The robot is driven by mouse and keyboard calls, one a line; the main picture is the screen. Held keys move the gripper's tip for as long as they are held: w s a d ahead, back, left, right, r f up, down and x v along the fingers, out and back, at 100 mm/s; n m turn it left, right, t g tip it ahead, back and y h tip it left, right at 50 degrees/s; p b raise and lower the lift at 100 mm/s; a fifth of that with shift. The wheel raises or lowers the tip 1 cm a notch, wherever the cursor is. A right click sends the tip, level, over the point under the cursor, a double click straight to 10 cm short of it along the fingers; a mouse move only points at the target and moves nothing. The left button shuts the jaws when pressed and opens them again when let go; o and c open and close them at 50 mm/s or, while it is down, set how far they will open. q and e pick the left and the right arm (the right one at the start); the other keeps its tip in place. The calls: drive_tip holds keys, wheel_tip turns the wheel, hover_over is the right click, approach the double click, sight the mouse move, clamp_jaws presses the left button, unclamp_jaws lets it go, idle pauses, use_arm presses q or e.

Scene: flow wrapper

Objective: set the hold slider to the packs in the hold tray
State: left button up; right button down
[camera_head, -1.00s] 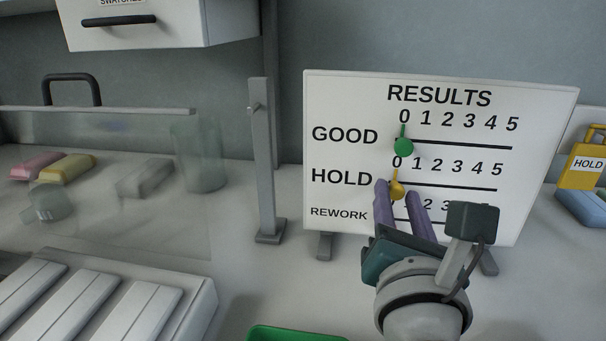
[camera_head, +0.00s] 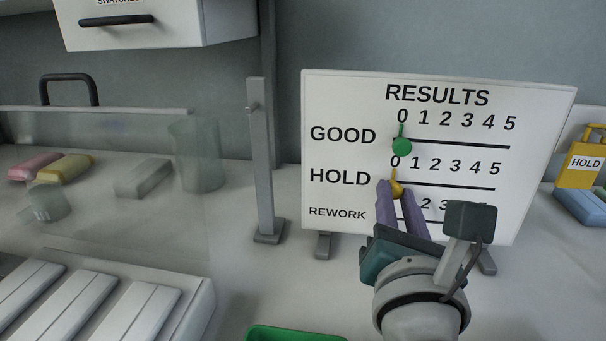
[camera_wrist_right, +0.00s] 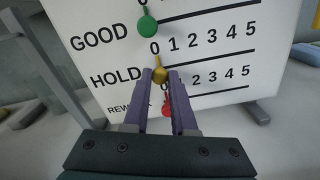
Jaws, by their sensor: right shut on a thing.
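The white results board (camera_head: 540,150) stands upright with GOOD, HOLD and REWORK scales. The yellow hold slider (camera_head: 397,190) is at 0 on its line; it also shows in the right wrist view (camera_wrist_right: 160,74). My right gripper (camera_head: 398,196) is shut on the hold slider, with its purple fingers on either side of the knob, as the right wrist view also shows (camera_wrist_right: 160,82). A yellow holder labelled HOLD (camera_head: 583,165) stands at the right edge, with a blue pack (camera_head: 582,208) in front of it, partly cut off. My left gripper is not in view.
The green good slider (camera_head: 402,147) is at 0 just above my fingers. A red rework slider (camera_wrist_right: 167,108) sits below, between them. A grey post (camera_head: 262,160) stands left of the board. Packs (camera_head: 65,168) lie behind a clear panel at left. A green tray rim (camera_head: 295,333) shows at the front.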

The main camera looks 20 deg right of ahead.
sight(431, 184)
idle(0.4)
drive_tip(key=s+d, duration=0.1)
drive_tip(key=d, duration=0.2)
drive_tip(key=s+d, duration=0.1)
drive_tip(key=shift+s+d, duration=0.2)
drive_tip(key=shift+s, duration=0.15)
drive_tip(key=c, duration=0.7)
unclamp_jaws()
drive_tip(key=shift+a, duration=0.1)
